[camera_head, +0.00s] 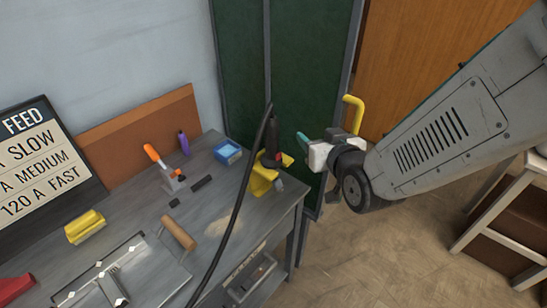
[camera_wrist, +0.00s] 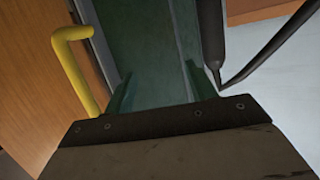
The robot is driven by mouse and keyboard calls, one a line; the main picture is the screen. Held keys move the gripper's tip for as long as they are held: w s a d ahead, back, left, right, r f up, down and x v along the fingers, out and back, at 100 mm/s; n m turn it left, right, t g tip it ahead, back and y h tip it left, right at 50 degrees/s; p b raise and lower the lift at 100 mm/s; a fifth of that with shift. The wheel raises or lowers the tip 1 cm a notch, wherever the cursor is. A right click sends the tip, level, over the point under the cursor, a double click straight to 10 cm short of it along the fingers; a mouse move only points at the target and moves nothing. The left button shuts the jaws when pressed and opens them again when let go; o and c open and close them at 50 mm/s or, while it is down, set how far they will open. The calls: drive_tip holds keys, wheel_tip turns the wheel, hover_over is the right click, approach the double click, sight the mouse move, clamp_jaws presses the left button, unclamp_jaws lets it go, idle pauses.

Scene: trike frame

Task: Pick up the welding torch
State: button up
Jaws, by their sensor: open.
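The welding torch (camera_head: 274,138) has a dark handle and stands in a yellow holder (camera_head: 262,180) at the right end of the grey workbench. A black cable runs from it down across the bench. My gripper (camera_head: 304,143) is open and empty, just to the right of the torch in the head view. In the wrist view, my gripper's two green fingers (camera_wrist: 160,88) are spread apart. A dark part that looks like the torch (camera_wrist: 212,35) shows at the upper right there, outside the gap between the fingers.
A yellow handle (camera_head: 353,112) sticks out by the wooden door behind my gripper. Dark green panels stand behind the torch. A white-framed stand is at the right.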

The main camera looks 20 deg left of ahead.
sight(275, 134)
drive_tip(key=s+a+y, duration=0.1)
drive_tip(key=a, duration=0.1)
drive_tip(key=s+a+f+n+t+y, duration=0.1)
drive_tip(key=a, duration=0.1)
drive_tip(key=s+a+y, duration=0.1)
drive_tip(key=a, duration=0.1)
drive_tip(key=shift+s+a+f+y, duration=0.3)
drive_tip(key=shift+s+a+f, duration=0.05)
drive_tip(key=shift+a+f, duration=0.05)
drive_tip(key=x, duration=0.7)
drive_tip(key=shift+w, duration=0.15)
drive_tip(key=c, duration=1.1)
